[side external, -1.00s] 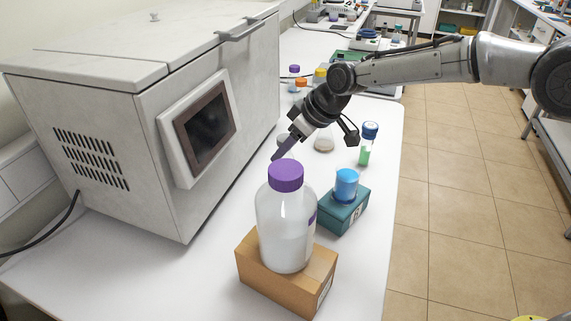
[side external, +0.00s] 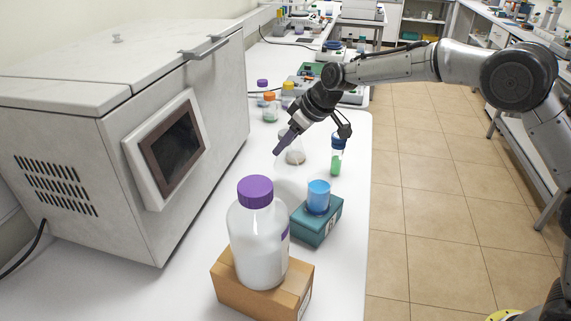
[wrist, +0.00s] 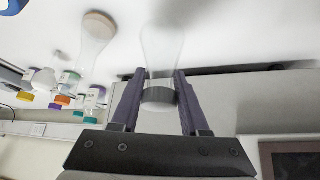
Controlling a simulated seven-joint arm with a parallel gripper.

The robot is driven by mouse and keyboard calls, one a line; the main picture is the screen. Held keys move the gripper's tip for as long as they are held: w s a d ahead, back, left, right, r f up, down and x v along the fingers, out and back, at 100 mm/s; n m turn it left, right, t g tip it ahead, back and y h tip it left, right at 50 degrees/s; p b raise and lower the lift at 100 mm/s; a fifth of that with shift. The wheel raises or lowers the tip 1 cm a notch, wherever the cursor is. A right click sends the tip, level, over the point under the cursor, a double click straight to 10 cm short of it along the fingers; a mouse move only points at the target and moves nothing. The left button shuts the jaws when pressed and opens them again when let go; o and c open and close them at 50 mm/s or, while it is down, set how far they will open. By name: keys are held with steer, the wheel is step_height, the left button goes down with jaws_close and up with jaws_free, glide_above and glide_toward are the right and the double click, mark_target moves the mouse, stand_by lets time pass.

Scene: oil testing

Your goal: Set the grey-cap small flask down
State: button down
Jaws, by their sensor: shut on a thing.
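My gripper (side external: 281,146) is low over the white bench, behind the large purple-cap bottle (side external: 258,240). In the wrist view its two purple fingers (wrist: 160,98) are shut on the grey cap (wrist: 160,95) of the small flask. The clear flask body (wrist: 162,45) hangs from the cap toward the bench, and a blurred shadow lies near its base. I cannot tell whether the base touches the bench. In the side view the held flask is too faint to make out clearly.
A conical flask with brownish contents (side external: 295,156) stands close by, also in the wrist view (wrist: 96,35). A green-filled vial (side external: 337,158), a blue-topped item on a teal box (side external: 318,222) and a grey oven-like machine (side external: 75,130) are around. Several capped bottles stand behind.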

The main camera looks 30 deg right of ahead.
mark_target(286, 159)
steer(key=shift+f, duration=2.6)
steer(key=shift+f, duration=0.2)
steer(key=shift+c, duration=2)
jaws_free()
steer(key=shift+r, duration=0.1)
steer(key=shift+r, duration=0.3)
steer(key=v, duration=1.1)
steer(key=shift+s+r, duration=0.2)
steer(key=shift+s, duration=0.05)
steer(key=shift+d, duration=0.15)
